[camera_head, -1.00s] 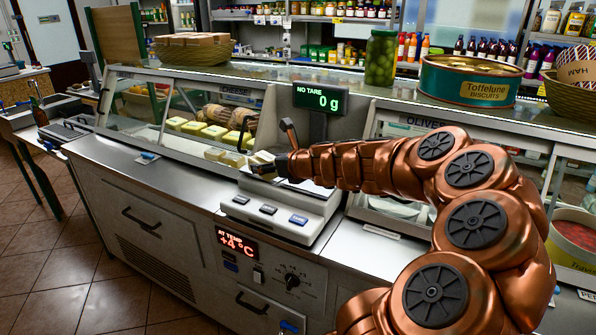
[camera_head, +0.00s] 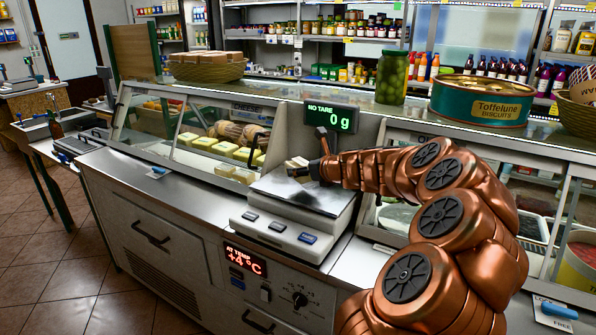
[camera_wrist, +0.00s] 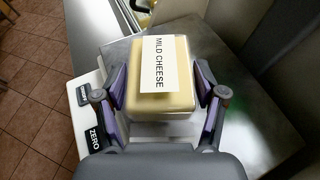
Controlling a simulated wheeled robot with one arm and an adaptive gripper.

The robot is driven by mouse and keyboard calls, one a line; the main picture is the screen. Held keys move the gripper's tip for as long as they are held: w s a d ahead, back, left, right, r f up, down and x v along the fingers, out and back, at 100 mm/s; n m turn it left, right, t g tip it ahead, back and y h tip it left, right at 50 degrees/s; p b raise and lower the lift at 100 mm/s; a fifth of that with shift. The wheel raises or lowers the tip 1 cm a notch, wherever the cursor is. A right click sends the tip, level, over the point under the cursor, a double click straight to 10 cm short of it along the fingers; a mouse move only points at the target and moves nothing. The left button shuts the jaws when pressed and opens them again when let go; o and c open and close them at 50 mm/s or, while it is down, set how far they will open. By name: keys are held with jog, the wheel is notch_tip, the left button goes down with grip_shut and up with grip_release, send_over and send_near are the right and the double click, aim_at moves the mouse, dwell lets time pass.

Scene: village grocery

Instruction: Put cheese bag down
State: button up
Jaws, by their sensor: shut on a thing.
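The cheese bag (camera_wrist: 172,80) is a pale yellow block with a white label reading MILD CHEESE. It fills the middle of the wrist view. My gripper (camera_wrist: 160,100) is shut on it, with one finger along each side. In the head view my gripper (camera_head: 308,170) is above the scale's metal plate (camera_head: 316,199), and the cheese bag (camera_head: 296,162) shows small at its tip. The plate (camera_wrist: 223,70) lies under the bag in the wrist view. I cannot tell whether the bag touches it. The scale display (camera_head: 330,118) reads NO TARE, 0 g.
A glass cheese case (camera_head: 190,125) with several cheese blocks stands left of the scale. A pickle jar (camera_head: 391,77) and a biscuit tin (camera_head: 482,100) stand on the glass counter behind. The steel counter (camera_head: 140,178) left of the scale is mostly clear.

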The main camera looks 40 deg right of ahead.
aim_at(299, 160)
jog(key=w+d, duration=0.2)
jog(key=w, duration=0.1)
jog(key=w+d, duration=0.1)
jog(key=w, duration=0.1)
jog(key=shift+w+d+f, duration=0.1)
jog(key=shift+d+f, duration=0.05)
jog(key=shift+f, duration=0.15)
jog(key=shift+w+d+f, duration=0.15)
jog(key=shift+w+d, duration=0.1)
jog(key=shift+w, duration=0.3)
jog(key=shift+f, duration=1.65)
jog(key=shift+f, duration=0.15)
jog(key=o, duration=1.6)
jog(key=shift+c, duration=0.2)
jog(key=shift+s+r, duration=0.2)
jog(key=shift+s, duration=0.05)
jog(key=v, duration=1.1)
jog(key=shift+s+a+r, duration=0.1)
jog(key=shift+s+r, duration=0.05)
jog(key=shift+s, duration=0.1)
